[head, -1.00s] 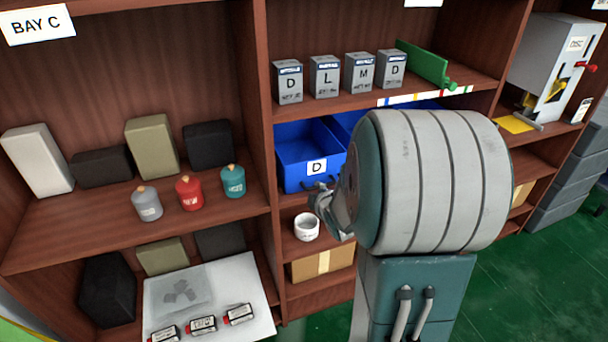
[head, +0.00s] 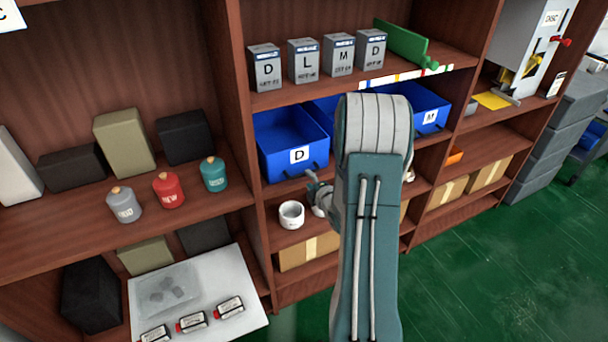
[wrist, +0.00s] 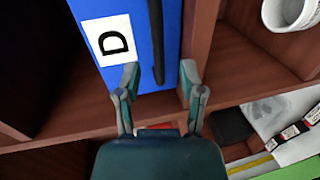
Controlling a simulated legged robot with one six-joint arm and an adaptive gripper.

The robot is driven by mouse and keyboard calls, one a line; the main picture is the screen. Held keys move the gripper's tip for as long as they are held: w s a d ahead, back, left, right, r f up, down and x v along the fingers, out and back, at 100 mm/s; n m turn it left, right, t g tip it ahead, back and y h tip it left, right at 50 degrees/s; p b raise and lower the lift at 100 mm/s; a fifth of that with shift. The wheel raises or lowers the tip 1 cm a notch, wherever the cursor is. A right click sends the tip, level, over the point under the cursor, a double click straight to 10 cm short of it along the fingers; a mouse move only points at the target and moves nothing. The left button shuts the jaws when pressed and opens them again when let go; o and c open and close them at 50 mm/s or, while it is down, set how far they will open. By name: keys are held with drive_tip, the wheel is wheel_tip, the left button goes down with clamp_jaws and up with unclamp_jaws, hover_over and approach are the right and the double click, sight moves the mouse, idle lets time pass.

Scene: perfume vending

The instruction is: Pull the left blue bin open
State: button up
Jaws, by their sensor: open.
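The left blue bin (head: 276,164) sits in the middle shelf bay, with a white D label and a dark handle on its front. Its inside looks empty. My gripper (head: 313,180) is at the bin's front, by the handle, partly hidden by my arm in the head view. In the wrist view, the blue bin front (wrist: 98,8) and D label fill the upper left. The dark handle (wrist: 156,30) runs down between the two spread fingertips of my gripper (wrist: 159,74). The fingers are open, one on each side of the handle's end; contact cannot be told.
A white cup (head: 291,214) stands on the shelf below the bin. More blue bins, one labelled M (head: 418,112), sit to the right, partly behind my arm. Several labelled boxes (head: 305,65) stand above. Green floor (head: 470,270) is clear in front.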

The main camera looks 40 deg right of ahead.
sight(304, 175)
drive_tip(key=x, duration=0.4)
drive_tip(key=shift+w+d, duration=0.1)
clamp_jaws()
